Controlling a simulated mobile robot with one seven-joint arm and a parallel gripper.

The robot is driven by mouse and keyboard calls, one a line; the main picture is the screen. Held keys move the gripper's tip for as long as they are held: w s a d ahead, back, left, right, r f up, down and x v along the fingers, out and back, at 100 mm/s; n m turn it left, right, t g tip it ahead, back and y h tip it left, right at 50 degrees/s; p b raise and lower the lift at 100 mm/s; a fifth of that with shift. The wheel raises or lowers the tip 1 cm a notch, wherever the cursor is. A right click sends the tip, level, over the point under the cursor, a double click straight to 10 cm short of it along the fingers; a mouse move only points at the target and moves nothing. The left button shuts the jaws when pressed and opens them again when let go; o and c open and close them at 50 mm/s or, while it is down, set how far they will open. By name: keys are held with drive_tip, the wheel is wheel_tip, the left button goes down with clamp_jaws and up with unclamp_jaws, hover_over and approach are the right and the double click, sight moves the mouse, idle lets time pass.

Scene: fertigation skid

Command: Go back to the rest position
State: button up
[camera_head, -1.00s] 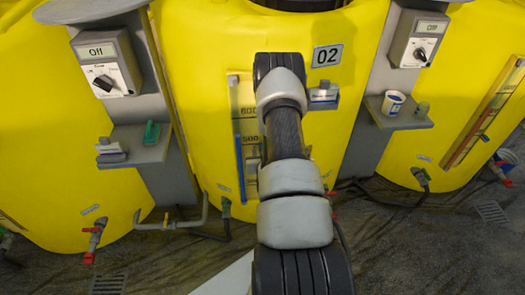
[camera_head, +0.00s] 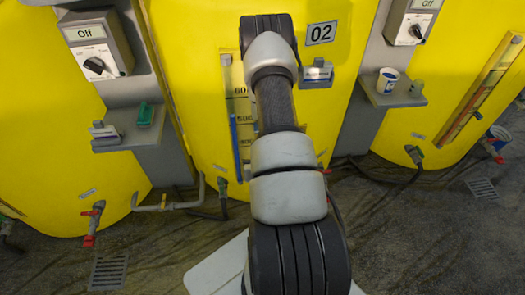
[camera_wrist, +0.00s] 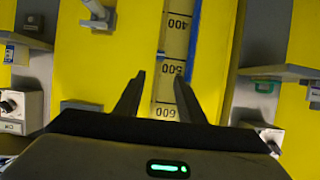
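My gripper (camera_wrist: 159,78) shows in the wrist view with its two dark fingers apart and nothing between them. Beyond the fingers is the level scale (camera_wrist: 173,68) of a yellow tank, its numbers upside down in this view. In the head view my arm stretches out in front of the middle yellow tank (camera_head: 196,80), which bears the 02 plate (camera_head: 321,33). My arm covers part of that tank's scale (camera_head: 241,125), and my gripper is hidden there.
Grey posts with control boxes reading Off, left (camera_head: 95,45) and right (camera_head: 411,22), flank the tank. The left shelf (camera_head: 135,136) holds a green item (camera_head: 146,114); the right shelf (camera_head: 387,98) holds a white cup (camera_head: 387,80). Red-handled valves (camera_head: 92,222) and hoses sit low.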

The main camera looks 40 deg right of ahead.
drive_tip(key=shift+s+a+r, duration=0.3)
drive_tip(key=shift+s+a, duration=0.05)
drive_tip(key=shift+s, duration=0.2)
